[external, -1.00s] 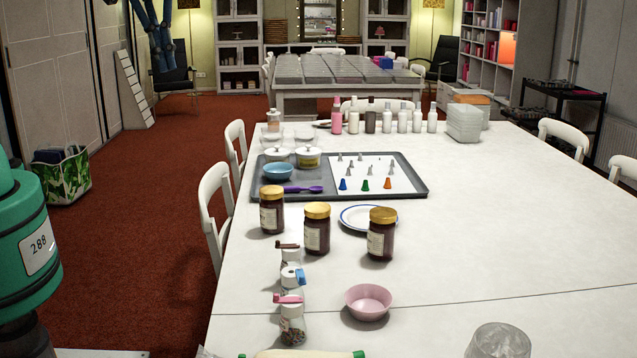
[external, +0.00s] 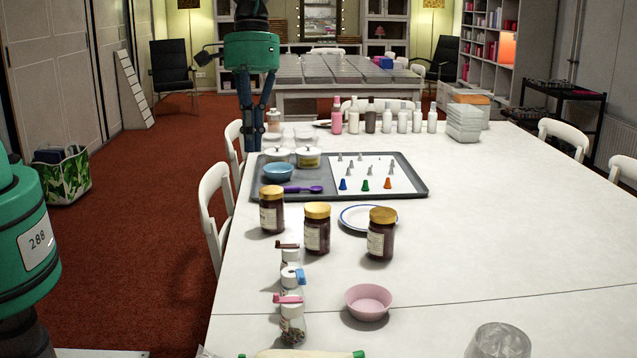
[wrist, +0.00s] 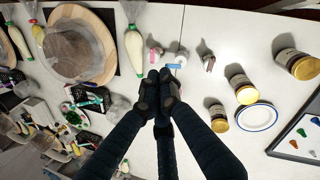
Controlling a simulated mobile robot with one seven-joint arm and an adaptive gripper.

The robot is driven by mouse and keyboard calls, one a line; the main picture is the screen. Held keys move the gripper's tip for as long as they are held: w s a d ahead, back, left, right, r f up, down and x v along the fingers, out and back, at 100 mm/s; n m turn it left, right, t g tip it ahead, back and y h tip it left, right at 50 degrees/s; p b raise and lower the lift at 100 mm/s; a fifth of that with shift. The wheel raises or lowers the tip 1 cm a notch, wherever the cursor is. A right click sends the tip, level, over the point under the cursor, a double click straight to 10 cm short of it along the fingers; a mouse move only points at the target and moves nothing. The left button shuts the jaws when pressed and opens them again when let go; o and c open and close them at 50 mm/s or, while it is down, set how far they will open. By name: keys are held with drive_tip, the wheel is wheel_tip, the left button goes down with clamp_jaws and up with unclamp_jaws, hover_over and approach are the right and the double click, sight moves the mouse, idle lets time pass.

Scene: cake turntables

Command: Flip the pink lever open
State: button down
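The pink lever (external: 288,298) sits on top of a small clear shaker jar (external: 292,324), the nearest of a row of three in the external view. It lies roughly level across the lid; I cannot tell whether it is open. In the wrist view the pink lever (wrist: 156,49) shows just beyond my fingertips. My gripper (external: 253,147) hangs in the air, fingers down, near the table's left edge. In the wrist view my gripper (wrist: 159,80) has its dark fingertips together, with nothing visible between them. The fingers appear apart from the jar.
Jars with a blue lever (external: 300,277) and a brown lever (external: 288,245) stand close behind the pink-levered jar. A pink bowl (external: 368,302) stands to its right. Several gold-lidded jars (external: 317,232) stand farther back. The table's right side is largely clear.

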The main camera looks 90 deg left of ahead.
sight(288, 297)
drive_tip(key=w+d+f+n, duration=0.1)
drive_tip(key=w+f, duration=0.1)
drive_tip(key=f, duration=0.3)
drive_tip(key=w+d+f+n+g, duration=0.1)
drive_tip(key=w+f, duration=0.1)
drive_tip(key=f, duration=0.4)
drive_tip(key=w+d+f+n+h, duration=0.1)
drive_tip(key=w+f, duration=0.1)
drive_tip(key=f, duration=0.3)
drive_tip(key=shift+w+f+g+p, duration=0.2)
drive_tip(key=shift+w+g+p, duration=0.05)
drive_tip(key=shift+g+p, duration=0.15)
drive_tip(key=shift+f, duration=0.1)
drive_tip(key=shift+b+x, duration=0.55)
drive_tip(key=shift+x, duration=4.35)
drive_tip(key=shift+s+d+n+t+h+p, duration=0.15)
drive_tip(key=shift+n+t+p, duration=0.1)
drive_tip(key=shift+n, duration=0.6)
drive_tip(key=shift+s+d+n+t+h+p, duration=0.15)
drive_tip(key=shift+n+t, duration=0.1)
drive_tip(key=shift+n, duration=0.6)
